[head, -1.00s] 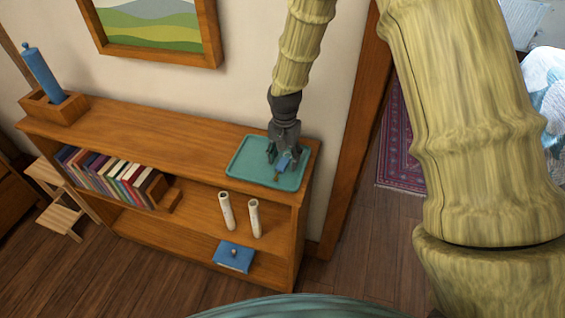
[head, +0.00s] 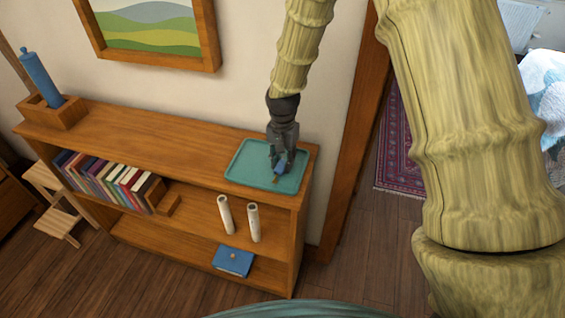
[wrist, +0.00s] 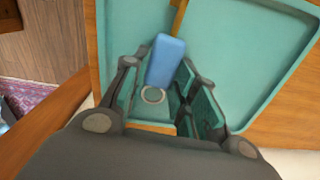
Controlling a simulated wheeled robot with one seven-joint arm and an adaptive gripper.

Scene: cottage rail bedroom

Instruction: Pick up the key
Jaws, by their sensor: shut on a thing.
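The key has a blue block-like tag or head (wrist: 166,62) with a metal ring at its near end and a brass-coloured part beyond it, seen in the wrist view. My gripper (head: 279,160) points down over the teal tray (head: 241,166) on the shelf top. In the wrist view my gripper (wrist: 158,92) has its fingers on both sides of the key and is shut on it. The key is at or just above the tray; I cannot tell which.
The tray lies at the right end of the wooden bookcase (head: 150,130). A blue cylinder in a wooden holder (head: 42,75) stands at the left end. Books, two pale rolls (head: 254,222) and a blue box (head: 233,261) fill lower shelves. The wall is close behind.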

